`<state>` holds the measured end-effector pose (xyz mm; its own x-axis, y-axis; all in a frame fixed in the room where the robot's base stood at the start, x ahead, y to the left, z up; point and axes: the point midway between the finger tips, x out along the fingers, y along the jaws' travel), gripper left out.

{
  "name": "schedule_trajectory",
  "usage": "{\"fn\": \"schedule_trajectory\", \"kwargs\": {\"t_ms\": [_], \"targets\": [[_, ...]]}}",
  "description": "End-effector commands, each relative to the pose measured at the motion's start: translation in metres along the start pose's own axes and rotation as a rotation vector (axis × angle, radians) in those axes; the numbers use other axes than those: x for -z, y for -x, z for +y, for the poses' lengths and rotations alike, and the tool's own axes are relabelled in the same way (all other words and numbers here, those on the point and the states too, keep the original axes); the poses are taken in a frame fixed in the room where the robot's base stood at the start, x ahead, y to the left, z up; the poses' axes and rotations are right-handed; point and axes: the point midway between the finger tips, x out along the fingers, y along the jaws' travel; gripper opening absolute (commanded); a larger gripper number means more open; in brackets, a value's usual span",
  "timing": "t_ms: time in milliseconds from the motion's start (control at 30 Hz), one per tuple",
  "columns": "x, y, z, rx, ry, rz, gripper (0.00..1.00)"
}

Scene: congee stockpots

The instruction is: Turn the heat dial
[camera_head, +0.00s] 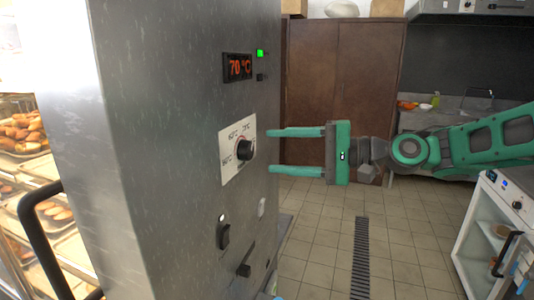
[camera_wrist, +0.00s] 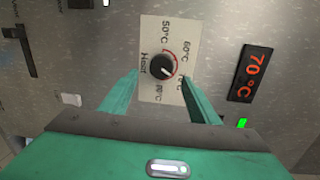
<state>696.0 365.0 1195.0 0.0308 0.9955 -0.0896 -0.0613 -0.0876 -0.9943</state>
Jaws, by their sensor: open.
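The heat dial is a round black knob (camera_head: 245,149) on a pale scale plate (camera_head: 229,163), set in a tall steel cabinet front. In the wrist view the dial (camera_wrist: 163,67) has a light pointer mark, and temperature figures and "Heat" show on the plate (camera_wrist: 152,92). My gripper (camera_head: 269,151) is open, its two green fingers level and pointing left at the dial. In the wrist view the fingertips (camera_wrist: 160,76) lie one to each side, just short of the dial. Whether they touch the panel cannot be told. The display (camera_head: 237,67) reads 70 °C.
A green light (camera_head: 260,53) sits beside the display. Black switches (camera_head: 223,232) are lower on the panel. Racks of bread (camera_head: 22,135) stand left behind a black handle (camera_head: 45,235). A white cabinet (camera_head: 490,235) stands right. The tiled floor (camera_head: 315,240) between is clear.

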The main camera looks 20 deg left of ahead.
Motion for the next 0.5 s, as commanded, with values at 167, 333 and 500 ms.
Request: {"fn": "schedule_trajectory", "kwargs": {"t_ms": [167,333,500], "targets": [[0.002,0.033,0.0,-0.001,-0.001,0.005,0.56],[0.003,0.051,0.001,-0.001,-0.001,0.005,0.56],[0.002,0.057,0.001,-0.001,-0.001,0.002,0.56]]}}
